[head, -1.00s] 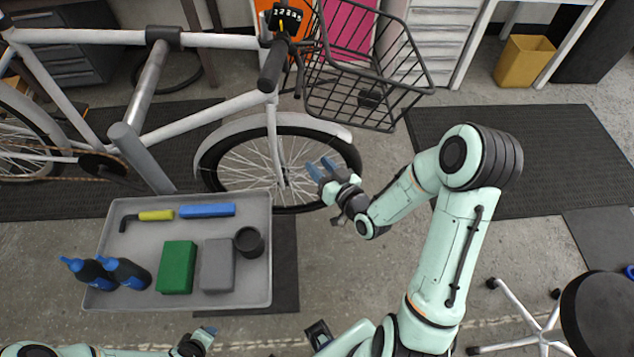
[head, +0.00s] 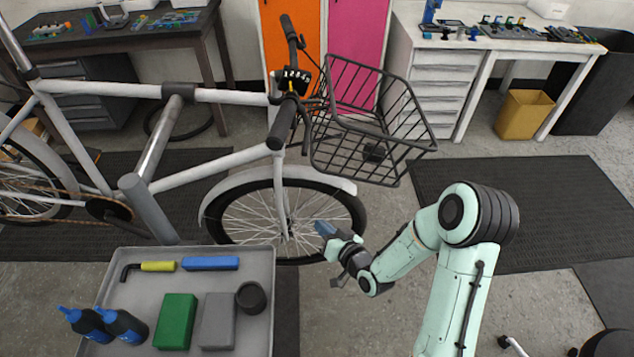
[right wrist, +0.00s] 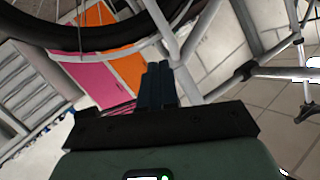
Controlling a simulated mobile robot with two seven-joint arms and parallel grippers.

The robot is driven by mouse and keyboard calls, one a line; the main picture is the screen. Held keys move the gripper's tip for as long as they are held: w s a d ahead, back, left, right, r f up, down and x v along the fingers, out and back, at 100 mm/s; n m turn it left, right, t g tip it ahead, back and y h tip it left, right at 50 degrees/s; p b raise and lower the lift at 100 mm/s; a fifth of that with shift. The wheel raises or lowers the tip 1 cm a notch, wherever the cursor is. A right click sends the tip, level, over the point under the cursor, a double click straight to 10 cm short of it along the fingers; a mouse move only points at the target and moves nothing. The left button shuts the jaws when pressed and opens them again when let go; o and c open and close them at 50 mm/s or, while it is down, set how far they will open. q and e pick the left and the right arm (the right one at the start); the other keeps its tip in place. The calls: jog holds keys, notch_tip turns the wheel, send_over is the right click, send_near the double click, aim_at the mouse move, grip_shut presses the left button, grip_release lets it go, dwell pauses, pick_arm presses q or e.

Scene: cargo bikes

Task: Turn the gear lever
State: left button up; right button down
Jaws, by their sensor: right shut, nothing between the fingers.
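The gear lever (head: 295,85) is a small yellowish piece at a black shifter (head: 290,74) marked with white numbers. The shifter sits on the handlebar of a white bike (head: 222,95), beside the black grip. Its exact angle is too small to tell. My right gripper (head: 325,229) is shut and empty, low in front of the front wheel and well below the handlebar. Its blue fingers lie together in the right wrist view (right wrist: 157,72), with the wheel and frame beyond. My left gripper is out of view.
A black wire basket (head: 372,120) hangs at the bike's front, right of the shifter. A grey tray (head: 258,325) at lower left holds bottles, blocks, a cup and a yellow-handled tool. A workbench (head: 180,20) and a white cabinet (head: 435,85) stand behind. Floor right of my arm is mostly clear.

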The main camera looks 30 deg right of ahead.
jog(key=d+r+m+t+y+p, duration=0.1)
jog(key=d+r+m+y, duration=0.15)
jog(key=r, duration=0.55)
jog(key=d+r+m+t+y, duration=0.15)
jog(key=r+m, duration=0.25)
jog(key=r, duration=0.4)
jog(key=d+r+m+t+y+p, duration=0.1)
jog(key=d+r+m+y, duration=0.15)
jog(key=r, duration=0.55)
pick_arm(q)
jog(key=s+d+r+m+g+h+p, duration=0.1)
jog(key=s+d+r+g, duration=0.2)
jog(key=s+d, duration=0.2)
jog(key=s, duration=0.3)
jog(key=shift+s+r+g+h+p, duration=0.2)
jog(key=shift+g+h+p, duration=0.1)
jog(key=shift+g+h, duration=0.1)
pick_arm(e)
jog(key=a+x, duration=0.1)
jog(key=x, duration=0.8)
jog(key=shift+a+m+y, duration=0.2)
jog(key=shift+m+y, duration=0.2)
jog(key=shift+y, duration=0.05)
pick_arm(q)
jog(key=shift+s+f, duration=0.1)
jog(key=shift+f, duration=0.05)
pick_arm(e)
jog(key=shift+w+f, duration=0.15)
